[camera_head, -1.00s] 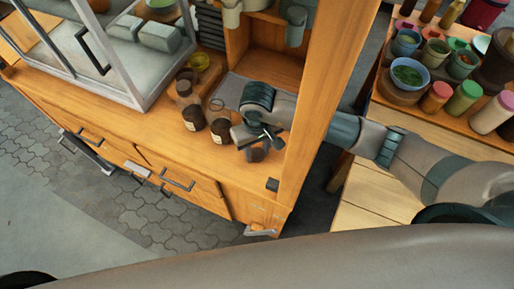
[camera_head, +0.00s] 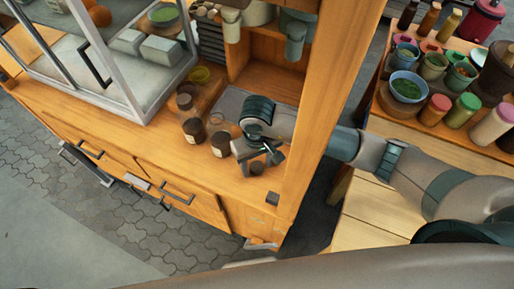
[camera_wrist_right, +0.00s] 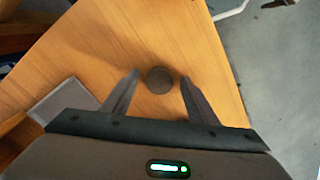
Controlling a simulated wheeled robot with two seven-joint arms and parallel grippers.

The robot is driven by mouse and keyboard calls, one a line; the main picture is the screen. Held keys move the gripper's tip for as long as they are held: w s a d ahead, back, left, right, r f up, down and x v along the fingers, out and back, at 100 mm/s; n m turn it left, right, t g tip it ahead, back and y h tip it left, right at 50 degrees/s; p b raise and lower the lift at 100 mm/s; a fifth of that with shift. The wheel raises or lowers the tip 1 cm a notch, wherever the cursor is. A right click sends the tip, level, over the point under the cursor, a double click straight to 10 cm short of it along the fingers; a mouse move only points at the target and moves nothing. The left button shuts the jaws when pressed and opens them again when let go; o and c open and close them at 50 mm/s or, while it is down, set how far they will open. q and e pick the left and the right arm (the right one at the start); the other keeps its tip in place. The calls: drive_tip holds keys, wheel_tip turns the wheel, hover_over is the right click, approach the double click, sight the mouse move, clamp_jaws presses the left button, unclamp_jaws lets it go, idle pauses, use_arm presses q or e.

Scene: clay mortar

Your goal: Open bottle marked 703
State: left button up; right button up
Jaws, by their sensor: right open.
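Two dark brown bottles with pale labels, a left one (camera_head: 194,131) and a right one (camera_head: 221,145), stand on the wooden counter (camera_head: 150,142); the numbers are too small to read. A small round dark object (camera_head: 257,169) is on the counter under my right gripper (camera_head: 262,158). In the right wrist view it is a dark disc (camera_wrist_right: 159,79) between the open fingertips of the right gripper (camera_wrist_right: 159,76), with gaps at both sides. I cannot tell whether it is a bottle top or a loose cap. My left gripper is not in view.
A glass-fronted case (camera_head: 100,60) stands left of the bottles. A wooden post (camera_head: 330,100) rises right of the gripper. A grey plate (camera_wrist_right: 68,102) lies near the fingers.

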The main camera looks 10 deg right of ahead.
sight(257, 167)
wheel_tip(257, 167, up, 12)
drive_tip(key=b, duration=0.4)
drive_tip(key=shift+w, duration=0.1)
idle(0.8)
